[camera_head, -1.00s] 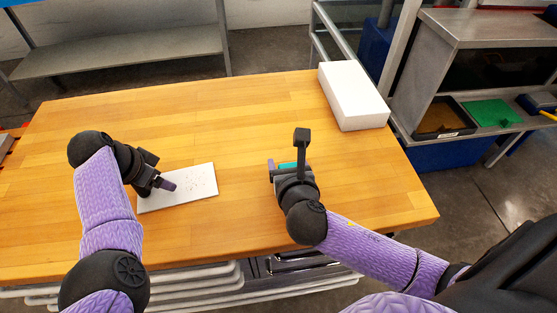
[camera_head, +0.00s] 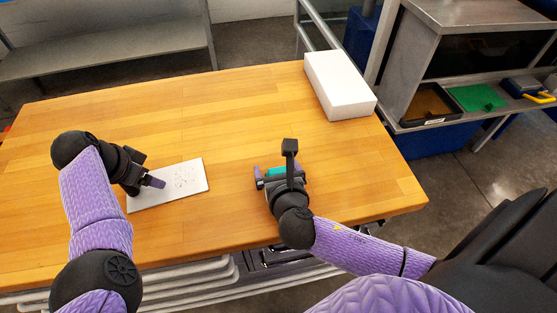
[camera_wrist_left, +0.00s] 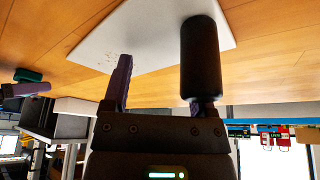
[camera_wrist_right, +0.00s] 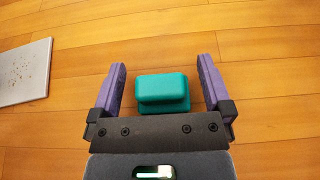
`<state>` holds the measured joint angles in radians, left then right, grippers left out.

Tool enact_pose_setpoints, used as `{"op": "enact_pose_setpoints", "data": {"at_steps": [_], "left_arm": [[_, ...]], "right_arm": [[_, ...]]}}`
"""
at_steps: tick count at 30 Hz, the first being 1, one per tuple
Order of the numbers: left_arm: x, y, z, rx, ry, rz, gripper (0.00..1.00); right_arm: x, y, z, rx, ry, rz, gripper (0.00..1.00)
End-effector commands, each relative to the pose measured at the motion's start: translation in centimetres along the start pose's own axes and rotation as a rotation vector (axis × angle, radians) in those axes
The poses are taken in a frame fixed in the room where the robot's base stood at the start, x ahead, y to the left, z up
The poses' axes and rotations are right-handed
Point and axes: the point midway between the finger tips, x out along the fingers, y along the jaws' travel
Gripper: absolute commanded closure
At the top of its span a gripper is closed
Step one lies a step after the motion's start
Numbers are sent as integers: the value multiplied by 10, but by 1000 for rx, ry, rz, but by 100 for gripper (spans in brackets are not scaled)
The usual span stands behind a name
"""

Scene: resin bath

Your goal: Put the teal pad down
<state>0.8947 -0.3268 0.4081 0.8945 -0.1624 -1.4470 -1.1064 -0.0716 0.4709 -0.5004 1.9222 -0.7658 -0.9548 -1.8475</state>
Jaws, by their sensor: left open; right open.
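The teal pad (camera_wrist_right: 162,92) lies on the wooden table between the fingers of my right gripper (camera_wrist_right: 162,68), with a gap on each side. My right gripper is open, and the pad shows partly behind it in the head view (camera_head: 276,171). In the left wrist view the pad (camera_wrist_left: 28,75) is small at the far left. My left gripper (camera_head: 150,181) is open over the speckled white panel (camera_head: 185,184). In the left wrist view a dark cylinder (camera_wrist_left: 200,60) covers most of its right finger; I cannot tell what it is.
A white block (camera_head: 340,85) stands at the table's back right corner. A shelf unit at the right holds a brown tray (camera_head: 430,104), a green mat (camera_head: 477,97) and a blue item with a yellow handle. The table's middle is clear.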

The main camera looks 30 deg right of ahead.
Motion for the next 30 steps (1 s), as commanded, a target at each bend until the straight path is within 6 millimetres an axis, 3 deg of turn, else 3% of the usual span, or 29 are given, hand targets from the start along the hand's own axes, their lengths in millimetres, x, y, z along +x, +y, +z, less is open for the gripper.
{"op": "enact_pose_setpoints", "data": {"at_steps": [6, 12, 25, 29, 30], "left_arm": [[0, 0, 0, 0, 0, 0, 26], [0, 0, 0, 0, 0, 0, 26], [0, 0, 0, 0, 0, 0, 26], [0, 0, 0, 0, 0, 0, 26], [0, 0, 0, 0, 0, 0, 26]], "right_arm": [[-62, 0, -1, 0, 4, 3, 0], [-102, 0, -1, 1, 3, 3, 0], [-110, 0, 0, 0, 1, 1, 0], [-105, 2, 4, 41, 3, -1, 25], [-99, 5, 7, 90, 8, -3, 26]]}}
